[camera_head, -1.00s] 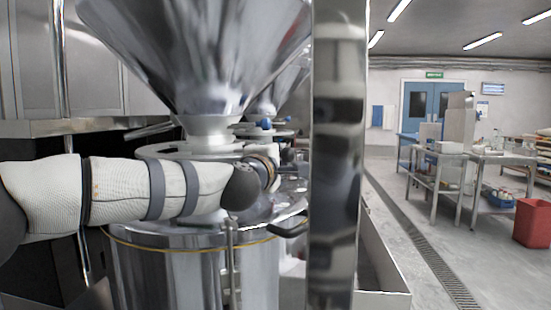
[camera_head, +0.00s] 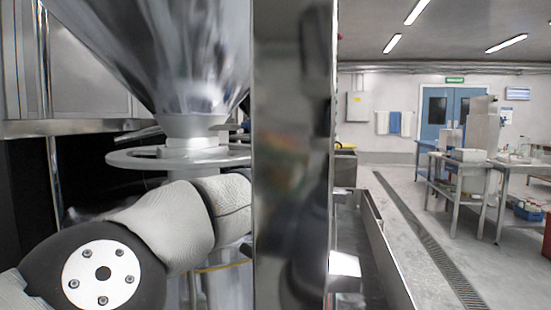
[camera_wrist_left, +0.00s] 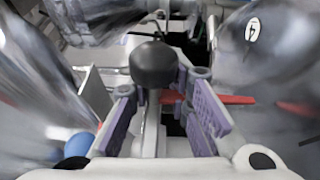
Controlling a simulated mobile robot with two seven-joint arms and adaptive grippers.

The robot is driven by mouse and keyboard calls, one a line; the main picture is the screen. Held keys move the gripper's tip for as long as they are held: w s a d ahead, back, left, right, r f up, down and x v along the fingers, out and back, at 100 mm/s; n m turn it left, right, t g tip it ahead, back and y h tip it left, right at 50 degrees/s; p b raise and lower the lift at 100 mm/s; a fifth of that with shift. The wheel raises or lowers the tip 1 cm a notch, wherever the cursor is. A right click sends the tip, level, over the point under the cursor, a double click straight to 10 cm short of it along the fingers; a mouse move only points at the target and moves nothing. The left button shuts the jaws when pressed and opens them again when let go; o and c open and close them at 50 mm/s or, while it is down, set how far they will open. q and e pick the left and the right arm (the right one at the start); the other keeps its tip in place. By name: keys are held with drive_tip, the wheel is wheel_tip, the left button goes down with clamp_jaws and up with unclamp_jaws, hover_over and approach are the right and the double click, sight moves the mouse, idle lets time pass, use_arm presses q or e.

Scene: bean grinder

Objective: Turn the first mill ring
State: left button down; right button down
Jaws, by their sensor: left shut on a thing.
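A steel hopper (camera_head: 160,50) stands at the left in the head view. Below its neck is a flat grey mill ring (camera_head: 180,160). My left arm reaches in below the ring, and its hand is hidden behind a shiny metal post. In the left wrist view my left gripper (camera_wrist_left: 163,88), with purple pads, is shut on a handle with a round black knob (camera_wrist_left: 153,64). The knob stands up between the fingertips. The exact contact is partly hidden. My right gripper is not in view.
The wide metal post (camera_head: 292,150) blocks the middle of the head view. In the wrist view, blurred shiny metal surfaces lie close on both sides, with a red bar (camera_wrist_left: 235,100) behind the fingers. Open floor (camera_head: 390,190) and steel tables (camera_head: 470,175) lie to the right.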

use_arm(q)
drive_tip(key=shift+s+d+r, duration=0.1)
drive_tip(key=shift+d+r, duration=0.1)
drive_tip(key=shift+r, duration=0.4)
drive_tip(key=c, duration=1.6)
unclamp_jaws()
drive_tip(key=shift+c, duration=0.2)
drive_tip(key=o, duration=0.3)
drive_tip(key=shift+s+d, duration=0.15)
drive_tip(key=shift+d, duration=0.05)
drive_tip(key=shift+a+f, duration=0.2)
drive_tip(key=shift+f, duration=0.1)
